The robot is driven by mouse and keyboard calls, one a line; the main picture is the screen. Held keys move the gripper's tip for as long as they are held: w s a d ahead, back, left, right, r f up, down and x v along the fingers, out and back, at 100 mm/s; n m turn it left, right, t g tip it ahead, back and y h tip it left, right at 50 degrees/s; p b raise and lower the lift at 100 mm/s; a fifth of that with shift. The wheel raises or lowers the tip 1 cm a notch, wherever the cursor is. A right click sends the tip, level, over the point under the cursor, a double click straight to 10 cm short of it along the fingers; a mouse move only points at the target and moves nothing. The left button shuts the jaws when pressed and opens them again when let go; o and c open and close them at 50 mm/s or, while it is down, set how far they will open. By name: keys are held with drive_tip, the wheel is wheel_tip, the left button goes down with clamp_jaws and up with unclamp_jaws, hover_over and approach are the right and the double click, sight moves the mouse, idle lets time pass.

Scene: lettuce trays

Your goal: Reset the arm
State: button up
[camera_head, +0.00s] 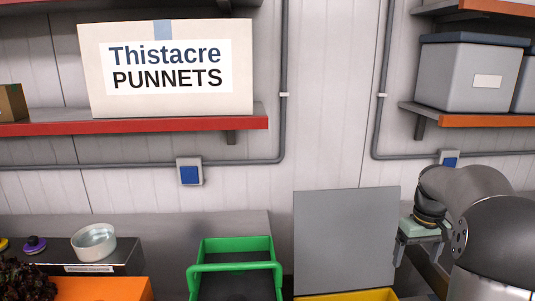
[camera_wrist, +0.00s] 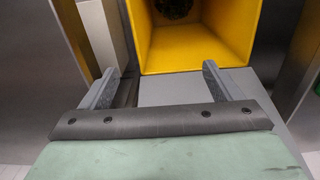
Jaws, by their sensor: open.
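My gripper (camera_head: 398,262) is at the right in the head view, with its fingers pointing down beside a grey upright panel (camera_head: 345,235). In the wrist view, my gripper (camera_wrist: 160,75) has its two fingers wide apart with nothing between them. A yellow bin (camera_wrist: 195,52) lies just beyond the fingertips there, with something dark and unclear (camera_wrist: 176,8) inside. The yellow bin (camera_head: 345,295) also shows at the bottom edge of the head view, in front of the panel.
A green tray (camera_head: 235,243) with a dark inside stands at the centre. An orange container (camera_head: 105,289), dark leafy lettuce (camera_head: 25,282) and a pale bowl (camera_head: 94,244) are at the left. Shelves above hold a Thistacre Punnets box (camera_head: 170,100) and a grey lidded bin (camera_head: 465,75).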

drive_tip(key=s+a+r+p, duration=0.1)
drive_tip(key=s+a, duration=0.3)
drive_tip(key=a, duration=0.4)
drive_tip(key=s+a+r+p, duration=0.1)
drive_tip(key=s+a, duration=0.3)
drive_tip(key=a, duration=0.3)
drive_tip(key=s+a+f+p, duration=0.1)
drive_tip(key=s+a+f, duration=0.1)
drive_tip(key=s+a, duration=0.3)
drive_tip(key=s+a+f+p, duration=0.1)
drive_tip(key=s+a, duration=0.5)
drive_tip(key=s, duration=0.5)
drive_tip(key=shift+s+f, duration=0.15)
drive_tip(key=shift+f, duration=0.2)
